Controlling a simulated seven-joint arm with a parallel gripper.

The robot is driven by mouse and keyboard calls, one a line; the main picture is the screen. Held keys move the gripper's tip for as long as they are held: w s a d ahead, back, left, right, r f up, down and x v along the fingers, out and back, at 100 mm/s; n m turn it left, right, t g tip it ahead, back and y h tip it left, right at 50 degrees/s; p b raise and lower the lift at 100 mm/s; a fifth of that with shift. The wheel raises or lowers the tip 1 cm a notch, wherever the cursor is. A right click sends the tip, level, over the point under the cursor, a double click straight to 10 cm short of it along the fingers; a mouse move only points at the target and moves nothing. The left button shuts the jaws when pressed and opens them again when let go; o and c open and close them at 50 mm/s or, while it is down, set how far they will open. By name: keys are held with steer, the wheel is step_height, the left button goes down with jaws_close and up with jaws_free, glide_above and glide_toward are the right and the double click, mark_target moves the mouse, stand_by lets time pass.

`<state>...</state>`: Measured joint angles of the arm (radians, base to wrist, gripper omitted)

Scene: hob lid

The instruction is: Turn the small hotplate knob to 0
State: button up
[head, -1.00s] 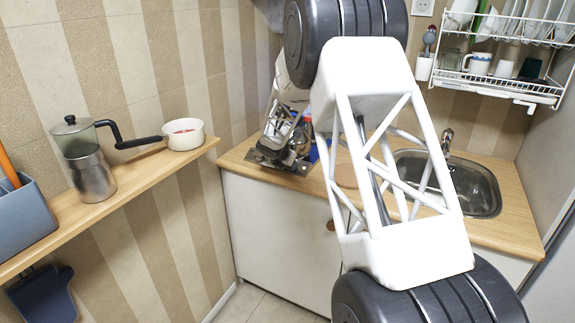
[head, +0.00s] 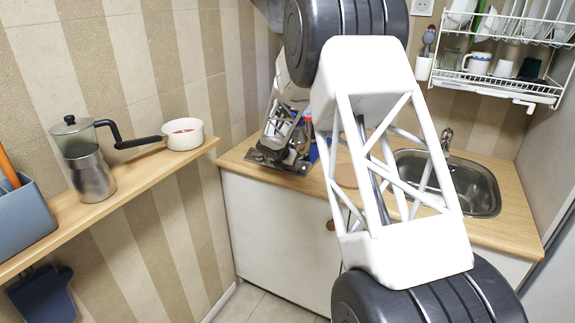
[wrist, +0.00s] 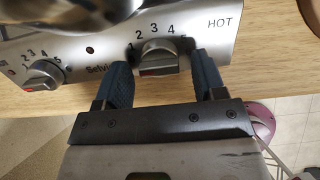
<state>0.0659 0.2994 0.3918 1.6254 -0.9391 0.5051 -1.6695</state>
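The silver hotplate (wrist: 75,50) fills the top of the wrist view, with two knobs on its front panel. The right knob (wrist: 162,57) has the numbers 1 to 5 over it and a red mark low on its left side. The left knob (wrist: 43,75) has its own number scale and a red mark at its lower left. I cannot tell which knob is the small one. My gripper (wrist: 163,66) is open, with one blue-grey finger on each side of the right knob and narrow gaps between. In the head view the hotplate (head: 272,160) is largely hidden by my arm.
The wooden counter (head: 235,157) runs to a sink (head: 482,190) at the right. A shelf (head: 135,187) at the left holds a coffee press (head: 92,180) and a white pan (head: 183,140). A dish rack (head: 500,85) hangs above the sink.

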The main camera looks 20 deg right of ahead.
steer(key=shift+r, duration=0.1)
steer(key=v, duration=0.7)
steer(key=shift+s+a+r, duration=0.15)
steer(key=shift+r, duration=0.1)
stand_by(0.4)
steer(key=s+a+r+m+g+y, duration=0.1)
steer(key=s+r+m, duration=0.4)
steer(key=s, duration=0.5)
steer(key=s+a+r+m, duration=0.1)
steer(key=s+r+m, duration=0.3)
steer(key=s, duration=0.5)
steer(key=s+a+r+m+g+y, duration=0.1)
steer(key=s+r+m, duration=0.4)
steer(key=s, duration=0.5)
steer(key=s+a+m+y, duration=0.1)
steer(key=s+a+m, duration=0.2)
steer(key=s, duration=1.2)
steer(key=s+a+f+m+y, duration=0.1)
steer(key=s+a+m+y, duration=0.1)
steer(key=s+m, duration=0.8)
steer(key=s+a, duration=0.1)
steer(key=s, duration=0.4)
steer(key=shift+a+g, duration=0.15)
steer(key=shift+g, duration=0.15)
